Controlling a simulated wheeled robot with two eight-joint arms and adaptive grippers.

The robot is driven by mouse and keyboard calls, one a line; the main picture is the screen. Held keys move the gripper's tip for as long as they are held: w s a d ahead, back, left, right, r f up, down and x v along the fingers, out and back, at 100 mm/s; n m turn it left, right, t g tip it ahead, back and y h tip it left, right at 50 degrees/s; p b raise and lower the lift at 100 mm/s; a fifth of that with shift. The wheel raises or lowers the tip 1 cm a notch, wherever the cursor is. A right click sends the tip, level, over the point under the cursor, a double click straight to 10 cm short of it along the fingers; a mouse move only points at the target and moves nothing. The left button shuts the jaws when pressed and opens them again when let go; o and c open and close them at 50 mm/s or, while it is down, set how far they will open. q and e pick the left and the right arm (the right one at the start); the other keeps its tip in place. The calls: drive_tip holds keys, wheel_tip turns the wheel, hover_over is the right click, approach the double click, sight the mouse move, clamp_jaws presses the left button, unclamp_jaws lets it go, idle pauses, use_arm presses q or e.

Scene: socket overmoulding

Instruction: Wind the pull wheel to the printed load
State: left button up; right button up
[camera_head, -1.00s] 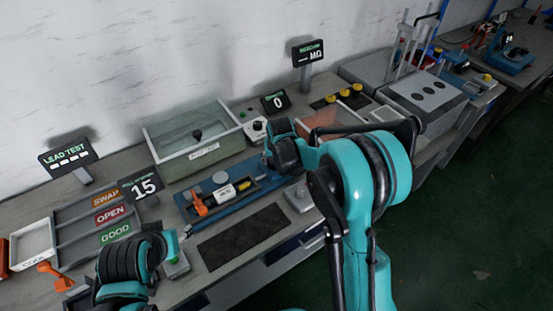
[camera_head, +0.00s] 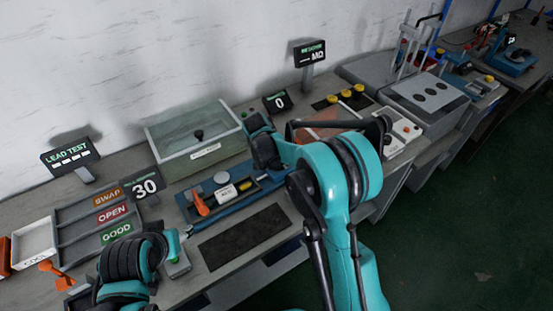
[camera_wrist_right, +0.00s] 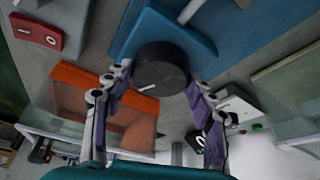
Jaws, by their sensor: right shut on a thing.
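The pull wheel (camera_wrist_right: 160,72) is a dark round knob with a white pointer line, at the end of the blue pull fixture (camera_wrist_right: 135,30). My right gripper (camera_wrist_right: 160,84) is shut on it, one finger on each side. In the head view this gripper (camera_head: 262,142) covers the wheel at the fixture's right end. The load display (camera_head: 146,187) reads 30. A white printed label (camera_head: 226,192) lies on the fixture beside an orange clamp handle (camera_head: 201,203); its print is too small to read. My left gripper (camera_head: 176,252) is low at left, its fingers mostly hidden.
Sorting trays marked SWAP, OPEN and GOOD (camera_head: 115,232) are at left under the LEAD TEST display (camera_head: 70,156). A lidded clear box (camera_head: 195,140) stands behind the fixture. A dark mat (camera_head: 244,236) lies bare in front. An orange-walled bin (camera_wrist_right: 105,105) is near the right gripper.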

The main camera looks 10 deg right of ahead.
idle(0.3)
drive_tip(key=o, duration=1.2)
drive_tip(key=shift+c, duration=0.2)
drive_tip(key=v, duration=1.2)
drive_tip(key=shift+w, duration=0.15)
